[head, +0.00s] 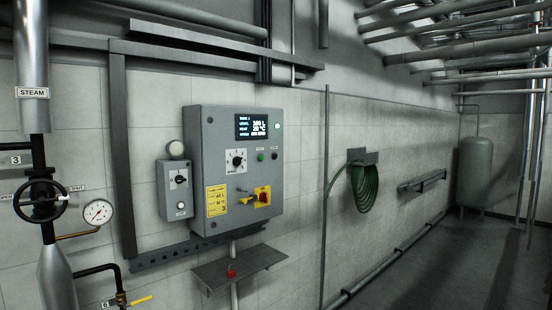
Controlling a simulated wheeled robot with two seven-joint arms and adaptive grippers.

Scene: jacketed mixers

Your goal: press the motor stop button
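A grey control panel (206,140) hangs on the tiled wall near the middle of the head view. It carries a lit display (251,127), a rotary selector (238,160), a small green button (260,157) and a dark button (274,155) to its right. The labels above these buttons are too small to read, so I cannot tell for certain which is the motor stop. A red rotary switch on a yellow plate (263,196) sits lower right on the panel. Neither gripper shows, and nothing touches the panel.
A smaller box (173,205) with a knob and pale button hangs left of the panel. A small shelf (255,263) bearing a red item (231,271) juts out below. A steam pipe with handwheel (40,198) and gauge (98,212) stands left. Open floor (440,265) lies right.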

